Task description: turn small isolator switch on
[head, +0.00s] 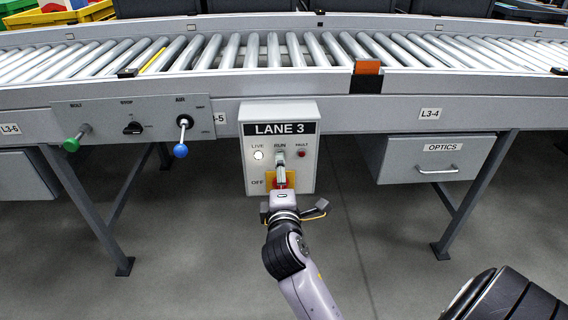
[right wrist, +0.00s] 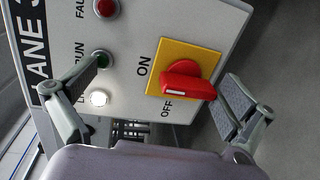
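The isolator switch is a red knob (right wrist: 186,88) on a yellow plate (right wrist: 204,54) on the LANE 3 box (head: 308,178). In the right wrist view its handle lies along the line toward the ON label, white mark at the ON-side end; the OFF label is to one side. The LIVE lamp (right wrist: 99,98) is lit white. My right gripper (right wrist: 165,70) is open, with one finger to each side of the knob; no grip on it shows. In the head view the right gripper (head: 281,188) partly hides the switch. My left gripper is out of view.
The box hangs below a roller conveyor (head: 230,50). Left of it is a panel with a green knob (head: 72,144), a black switch (head: 133,128) and a blue-ended lever (head: 181,150). Right is an OPTICS drawer (head: 400,160). The floor below is open between the legs.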

